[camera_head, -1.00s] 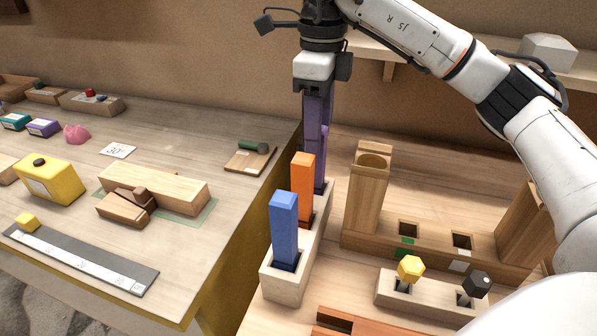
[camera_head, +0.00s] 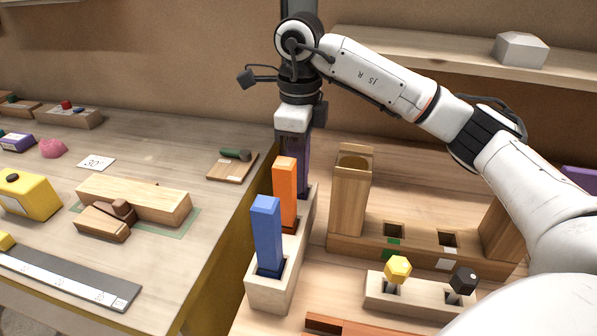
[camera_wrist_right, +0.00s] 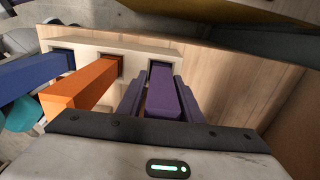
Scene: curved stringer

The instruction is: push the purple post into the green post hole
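The purple post (camera_wrist_right: 160,95) stands upright in the far slot of the pale rack (camera_head: 262,292), behind the orange and blue posts. My right gripper (camera_head: 298,180) points down over it, with one finger on each side. In the right wrist view the gripper (camera_wrist_right: 160,98) looks open, with narrow gaps beside the post; contact is unclear. The green post hole (camera_head: 394,230) is the left square hole in a wooden fixture (camera_head: 345,245), above a green mark. It looks empty. My left gripper is not in view.
The orange post (camera_head: 285,190) and blue post (camera_head: 267,232) stand close in front of the gripper. The fixture has a tall upright (camera_head: 350,195) at its left, between rack and hole. A block with yellow (camera_head: 397,268) and black knobs stands in front. A shelf (camera_head: 440,62) runs behind.

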